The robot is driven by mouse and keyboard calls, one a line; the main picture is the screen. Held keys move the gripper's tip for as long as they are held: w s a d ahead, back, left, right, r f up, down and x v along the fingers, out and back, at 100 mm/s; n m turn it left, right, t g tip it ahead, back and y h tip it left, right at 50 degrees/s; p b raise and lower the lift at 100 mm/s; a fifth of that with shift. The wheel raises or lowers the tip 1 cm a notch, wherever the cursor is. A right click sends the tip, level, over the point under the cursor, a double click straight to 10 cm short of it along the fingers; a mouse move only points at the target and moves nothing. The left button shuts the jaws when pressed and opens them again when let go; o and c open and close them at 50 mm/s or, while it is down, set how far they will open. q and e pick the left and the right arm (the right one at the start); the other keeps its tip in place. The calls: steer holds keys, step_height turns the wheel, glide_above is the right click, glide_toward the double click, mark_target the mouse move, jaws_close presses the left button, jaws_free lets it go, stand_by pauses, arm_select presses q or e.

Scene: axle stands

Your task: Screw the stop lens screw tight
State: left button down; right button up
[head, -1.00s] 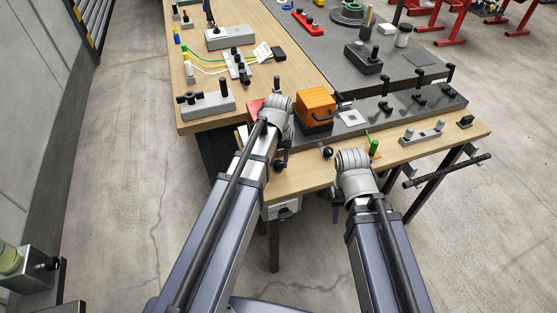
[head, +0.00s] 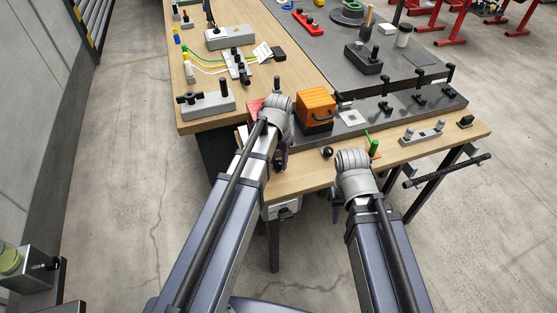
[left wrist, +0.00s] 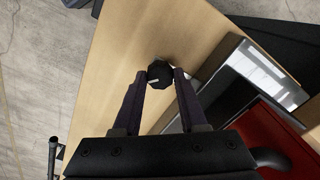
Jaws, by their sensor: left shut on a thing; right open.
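What lies below the knob is hidden. In the head view my left gripper (head: 281,160) is at the bench's front left, mostly covered by my own arm. My right gripper (head: 335,208) is open, low in front of the bench edge and away from the screw; my wrist partly hides it.
An orange box (head: 316,105) stands right behind the left gripper. A second black knob (head: 327,152) and a green cylinder (head: 375,148) stand along the front strip. A red block (head: 255,106) is beside my left wrist. The floor in front is clear.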

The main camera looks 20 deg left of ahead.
mark_target(278, 163)
arm_select(q)
steer(key=shift+c, duration=2.2)
jaws_free()
steer(key=shift+r, duration=0.1)
step_height(278, 163, up, 8)
steer(key=p, duration=0.8)
steer(key=shift+f, duration=0.2)
